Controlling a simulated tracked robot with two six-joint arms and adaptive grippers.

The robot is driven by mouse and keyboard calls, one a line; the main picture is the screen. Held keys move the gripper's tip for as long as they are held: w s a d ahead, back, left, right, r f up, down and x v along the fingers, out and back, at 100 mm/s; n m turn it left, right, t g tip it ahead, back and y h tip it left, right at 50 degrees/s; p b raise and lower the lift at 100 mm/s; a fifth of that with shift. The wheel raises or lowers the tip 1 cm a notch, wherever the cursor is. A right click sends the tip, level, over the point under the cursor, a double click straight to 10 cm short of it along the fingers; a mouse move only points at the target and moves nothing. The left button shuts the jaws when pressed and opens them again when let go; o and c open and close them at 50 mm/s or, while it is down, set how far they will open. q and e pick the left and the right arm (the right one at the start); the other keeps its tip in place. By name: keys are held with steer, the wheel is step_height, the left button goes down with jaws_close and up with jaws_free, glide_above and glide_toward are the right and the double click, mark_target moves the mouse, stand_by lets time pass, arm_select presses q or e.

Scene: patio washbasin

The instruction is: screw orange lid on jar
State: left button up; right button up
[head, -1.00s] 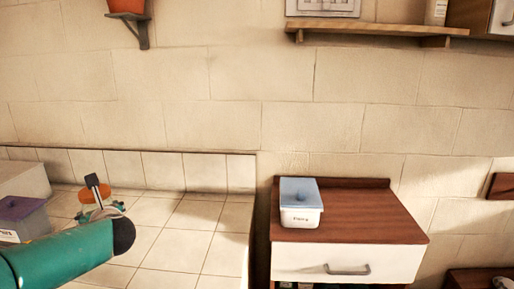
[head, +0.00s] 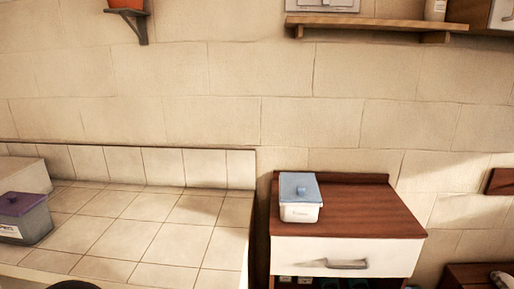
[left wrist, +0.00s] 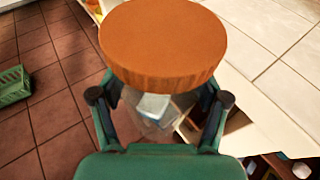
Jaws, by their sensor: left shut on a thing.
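The orange lid (left wrist: 162,40) is a thick round disc with a ridged edge. It fills the upper middle of the left wrist view. My left gripper (left wrist: 160,92) is shut on it, with one finger on each side, and holds it up over the floor beside the tiled counter. In the head view only a dark bit of my left arm shows at the bottom edge. Below the lid in the left wrist view is a partly hidden clear container (left wrist: 152,108) with a pale blue patch; I cannot tell whether it is the jar. My right gripper is not in view.
The tiled counter (head: 165,235) is mostly bare, with a purple-lidded grey box (head: 24,218) at left. A blue-lidded white box (head: 300,198) stands on a wooden cabinet (head: 365,212). A green basket (left wrist: 12,85) sits on the red tiled floor (left wrist: 50,70).

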arm_select(q)
steer(key=s+d+f, duration=0.3)
steer(key=d+f, duration=0.1)
steer(key=f, duration=0.1)
steer(key=shift+s+f+n, duration=0.3)
steer(key=shift+s, duration=0.1)
steer(key=w+d+r+m+t+h, duration=0.1)
steer(key=w+d+m+t+h, duration=0.1)
steer(key=d+m+h, duration=0.4)
steer(key=w+d+r+m+t+h, duration=0.1)
steer(key=w+d+m+t+h, duration=0.1)
steer(key=d+m+h, duration=0.4)
steer(key=d+t+h, duration=0.1)
steer(key=d+h, duration=0.1)
steer(key=d, duration=0.3)
steer(key=shift+d+m, duration=0.3)
steer(key=shift+d, duration=0.1)
